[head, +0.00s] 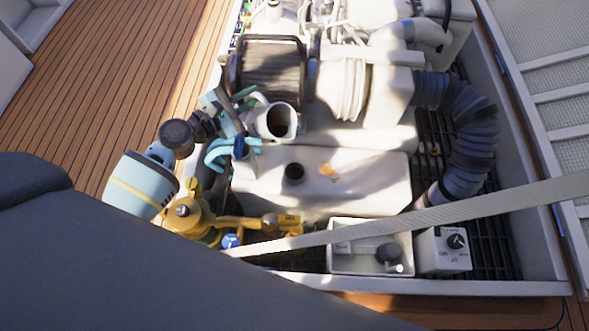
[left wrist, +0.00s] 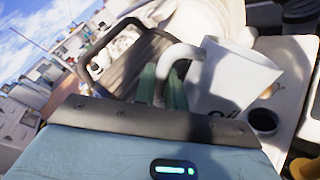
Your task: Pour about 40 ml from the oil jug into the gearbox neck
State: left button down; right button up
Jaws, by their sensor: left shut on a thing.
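The white oil jug (head: 272,121) is in the middle of the head view, its dark round mouth facing up toward the camera. It also shows in the left wrist view (left wrist: 235,80), with dark lettering on its side. My left gripper (head: 245,98) is shut on the jug's handle, with dark green fingers that show in the left wrist view (left wrist: 160,88). The gearbox neck (head: 294,172) is a dark round opening on the white housing, just below the jug in the head view. The jug is apart from it. The oil level cannot be made out. My right gripper is not in view.
A small orange-brown patch (head: 328,171) lies on the white housing right of the neck. Light teal parts (head: 222,152) sit left of it. A pale strap (head: 420,216) crosses in front. A ribbed grey hose (head: 478,135) curves at the right. A yellow unit (head: 188,217) stands at lower left.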

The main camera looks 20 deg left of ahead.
pick_arm(q)
jog(key=shift+d+r, duration=0.1)
jog(key=shift+r, duration=0.25)
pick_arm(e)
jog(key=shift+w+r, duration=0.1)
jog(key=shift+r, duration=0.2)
pick_arm(q)
jog(key=shift+r+p, duration=0.1)
jog(key=shift+p, duration=0.2)
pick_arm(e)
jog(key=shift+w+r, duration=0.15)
pick_arm(q)
jog(key=shift+s+d+r+m, duration=0.15)
jog(key=shift+r+m, duration=0.1)
jog(key=shift+m, duration=0.15)
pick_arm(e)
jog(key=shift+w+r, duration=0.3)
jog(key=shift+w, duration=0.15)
pick_arm(q)
jog(key=shift+d+r+p, duration=0.1)
jog(key=shift+r+p, duration=0.1)
jog(key=shift+p, duration=0.3)
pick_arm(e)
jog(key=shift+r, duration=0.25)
